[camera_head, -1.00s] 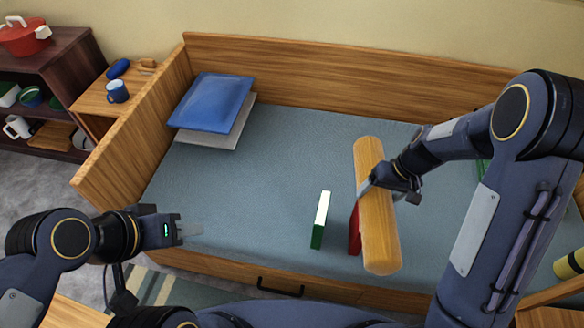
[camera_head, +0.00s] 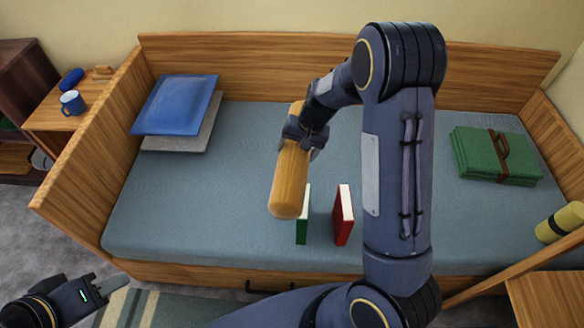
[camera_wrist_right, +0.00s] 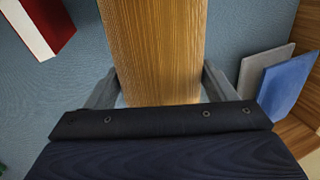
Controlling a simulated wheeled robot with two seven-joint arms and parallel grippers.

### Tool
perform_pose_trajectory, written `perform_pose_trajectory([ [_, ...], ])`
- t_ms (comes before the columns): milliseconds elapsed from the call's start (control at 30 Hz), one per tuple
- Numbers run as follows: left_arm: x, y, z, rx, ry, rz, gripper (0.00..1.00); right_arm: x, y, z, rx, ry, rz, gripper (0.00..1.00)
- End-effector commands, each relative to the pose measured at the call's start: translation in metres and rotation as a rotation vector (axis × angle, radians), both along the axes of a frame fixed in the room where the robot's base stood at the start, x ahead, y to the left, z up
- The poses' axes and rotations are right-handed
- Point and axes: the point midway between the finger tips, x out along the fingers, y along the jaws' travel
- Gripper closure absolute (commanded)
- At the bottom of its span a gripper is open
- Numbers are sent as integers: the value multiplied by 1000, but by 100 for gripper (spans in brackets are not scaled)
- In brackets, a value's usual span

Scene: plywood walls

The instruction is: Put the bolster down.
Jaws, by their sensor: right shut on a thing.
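The bolster (camera_head: 289,182) is a long rounded roll with an orange-brown, wood-like surface. My right gripper (camera_head: 305,139) is shut across it and holds it over the middle of the bed (camera_head: 235,245). In the right wrist view the bolster (camera_wrist_right: 155,45) runs between the two fingers of my right gripper (camera_wrist_right: 160,92). Its near end partly covers a green book in the head view. I cannot tell whether the bolster touches the mattress. My left gripper (camera_head: 106,287) is empty, low at the left beyond the bed's front edge; its opening is unclear.
A green book (camera_head: 302,228) and a red book (camera_head: 344,215) stand on the bed. Blue (camera_head: 177,105) and grey (camera_head: 185,137) cushions lie at the left end. A folded green blanket (camera_head: 490,155) and a yellow roll (camera_head: 562,221) are at the right. The bed's left-middle is clear.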

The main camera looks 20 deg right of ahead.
Motion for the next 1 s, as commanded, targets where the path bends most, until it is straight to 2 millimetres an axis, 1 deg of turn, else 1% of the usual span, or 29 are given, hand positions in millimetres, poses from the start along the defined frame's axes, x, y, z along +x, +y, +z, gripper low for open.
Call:
perform_pose_trajectory([
  [33,0,0,-7,0,0,0,64,6,-4,-6,-1,-2,-44,56],
  [167,0,0,-21,0,0,0,64,23,-15,-17,-3,-4,-183,56],
  [233,0,0,-32,0,0,0,64,34,-22,-26,-1,-6,-277,56],
  [367,0,0,-66,0,0,0,64,56,-37,-62,3,-12,-478,56],
  [400,0,0,-76,0,0,0,64,61,-40,-73,6,-13,-525,56],
  [500,0,0,-97,0,0,0,64,69,-46,-101,11,-15,-607,56],
  [600,0,0,-113,0,0,0,64,74,-49,-125,13,-18,-652,56],
  [733,0,0,-126,0,0,0,64,77,-51,-146,16,-20,-685,56],
  [933,0,0,-133,0,0,0,64,79,-53,-162,17,-20,-705,56],
  [1000,0,0,-134,0,0,0,64,79,-53,-170,16,-19,-706,56],
])
